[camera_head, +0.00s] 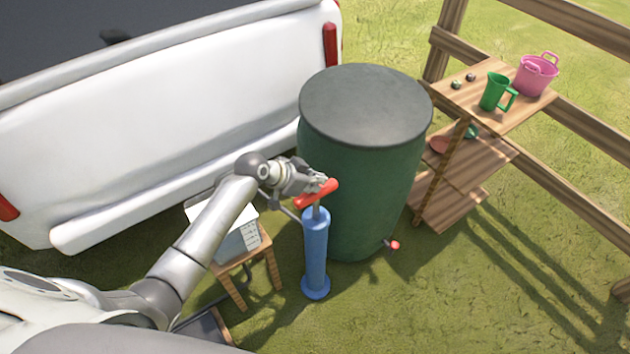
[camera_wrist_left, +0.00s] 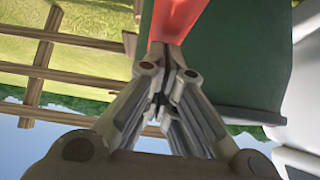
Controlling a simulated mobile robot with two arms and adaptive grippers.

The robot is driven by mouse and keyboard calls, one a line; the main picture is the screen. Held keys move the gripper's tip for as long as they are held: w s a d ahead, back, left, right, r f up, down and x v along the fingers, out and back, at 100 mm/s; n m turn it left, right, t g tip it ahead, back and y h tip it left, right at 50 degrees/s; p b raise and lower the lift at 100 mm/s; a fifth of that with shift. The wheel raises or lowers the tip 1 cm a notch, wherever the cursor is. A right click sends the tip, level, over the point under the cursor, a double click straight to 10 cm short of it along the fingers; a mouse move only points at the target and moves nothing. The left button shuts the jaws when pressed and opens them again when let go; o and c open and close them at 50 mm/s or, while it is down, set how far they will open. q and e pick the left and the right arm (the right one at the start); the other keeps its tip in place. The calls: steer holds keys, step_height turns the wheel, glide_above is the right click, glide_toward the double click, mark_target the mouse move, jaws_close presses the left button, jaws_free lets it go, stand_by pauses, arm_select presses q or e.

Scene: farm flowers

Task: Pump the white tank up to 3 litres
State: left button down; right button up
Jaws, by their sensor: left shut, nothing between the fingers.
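The white tank (camera_head: 238,238) stands on a small wooden stool (camera_head: 272,270). It has dark marks on its lower side, too small to read, and my left arm hides part of it. A blue upright pump (camera_head: 315,250) stands on the grass to its right, with a red cross handle (camera_head: 316,195) at its top on a short grey rod. My left gripper (camera_head: 318,182) is shut and empty, with its fingertips at the red handle. In the left wrist view the shut fingertips (camera_wrist_left: 166,52) meet the red handle (camera_wrist_left: 178,20). I cannot tell whether they touch. My right gripper is out of view.
A big green barrel (camera_head: 365,170) with a red tap (camera_head: 392,245) stands close behind the pump. A white pickup (camera_head: 150,110) is at the back left. A wooden shelf (camera_head: 470,160) holds a green jug (camera_head: 493,92) and a pink bucket (camera_head: 535,77). Grass is open at the front right.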

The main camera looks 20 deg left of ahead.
mark_target(311, 194)
arm_select(q)
steer(key=shift+f, duration=0.1)
step_height(311, 194, down, 10)
steer(key=b, duration=0.6)
steer(key=shift+s+b, duration=0.1)
steer(key=shift+b, duration=0.25)
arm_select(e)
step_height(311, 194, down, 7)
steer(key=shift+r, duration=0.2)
arm_select(q)
steer(key=shift+s, duration=0.1)
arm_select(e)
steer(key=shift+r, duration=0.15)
arm_select(q)
steer(key=shift+r+p, duration=0.4)
step_height(311, 194, up, 4)
steer(key=p, duration=0.3)
steer(key=shift+a+r+p, duration=0.1)
steer(key=shift+r+p, duration=0.1)
steer(key=shift+p, duration=0.15)
steer(key=v, duration=0.9)
steer(key=shift+b, duration=0.3)
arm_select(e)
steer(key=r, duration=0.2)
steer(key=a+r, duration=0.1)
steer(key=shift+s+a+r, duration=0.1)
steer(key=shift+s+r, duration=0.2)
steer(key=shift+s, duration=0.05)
